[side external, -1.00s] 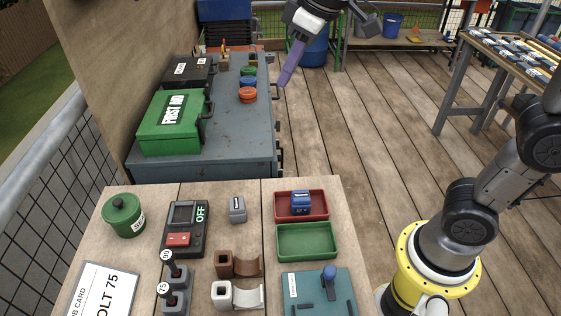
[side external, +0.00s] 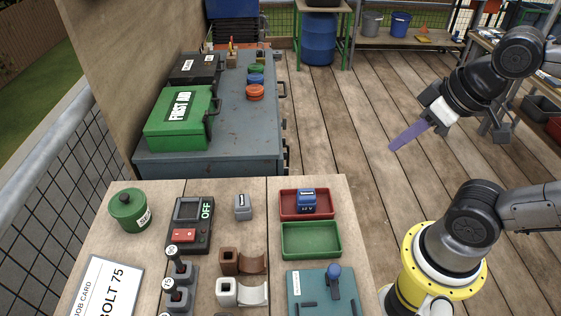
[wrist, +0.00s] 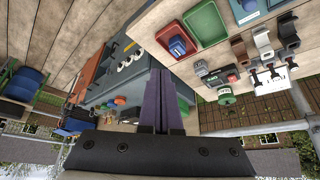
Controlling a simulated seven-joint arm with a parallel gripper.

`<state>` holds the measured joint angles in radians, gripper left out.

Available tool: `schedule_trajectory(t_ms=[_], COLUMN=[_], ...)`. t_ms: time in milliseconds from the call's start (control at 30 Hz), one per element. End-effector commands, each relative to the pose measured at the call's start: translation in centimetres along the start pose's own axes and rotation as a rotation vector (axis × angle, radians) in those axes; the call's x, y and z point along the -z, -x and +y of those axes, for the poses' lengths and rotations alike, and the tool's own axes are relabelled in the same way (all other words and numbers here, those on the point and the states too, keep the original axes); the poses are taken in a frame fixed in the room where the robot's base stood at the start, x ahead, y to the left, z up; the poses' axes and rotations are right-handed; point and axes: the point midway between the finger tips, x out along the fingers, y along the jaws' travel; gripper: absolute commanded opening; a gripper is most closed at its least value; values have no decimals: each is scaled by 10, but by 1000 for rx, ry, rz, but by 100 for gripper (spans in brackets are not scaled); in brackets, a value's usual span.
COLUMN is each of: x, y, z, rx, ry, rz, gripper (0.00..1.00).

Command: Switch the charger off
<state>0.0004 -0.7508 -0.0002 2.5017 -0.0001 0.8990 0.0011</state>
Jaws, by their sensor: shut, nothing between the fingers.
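The charger (side external: 191,225) is a dark box on the wooden bench, with a grey panel at its top, a red rocker switch (side external: 184,236) low on its face and pale green letters reading OFF along its right side. It also shows small in the wrist view (wrist: 217,79). My gripper (side external: 392,148) has purple fingers that are shut and empty. It hangs over the decking to the right of the bench, well apart from the charger. In the wrist view the fingers (wrist: 162,100) lie together.
A grey block (side external: 243,207) stands right of the charger, a green pot (side external: 129,211) left. A red tray (side external: 289,211) holds a blue block (side external: 306,200); a green tray (side external: 311,240) is empty. Levers (side external: 177,268) and brown and white holders stand in front. The decking is open.

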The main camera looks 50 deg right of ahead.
Motion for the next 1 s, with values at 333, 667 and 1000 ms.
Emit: schedule_trajectory(t_ms=[333,667,1000], x=[1,94,198], y=[7,54,50], z=[0,-12,-57], rx=[0,25,82], ry=[22,121,276], rz=[-16,-15,-96], gripper=[0,0,0])
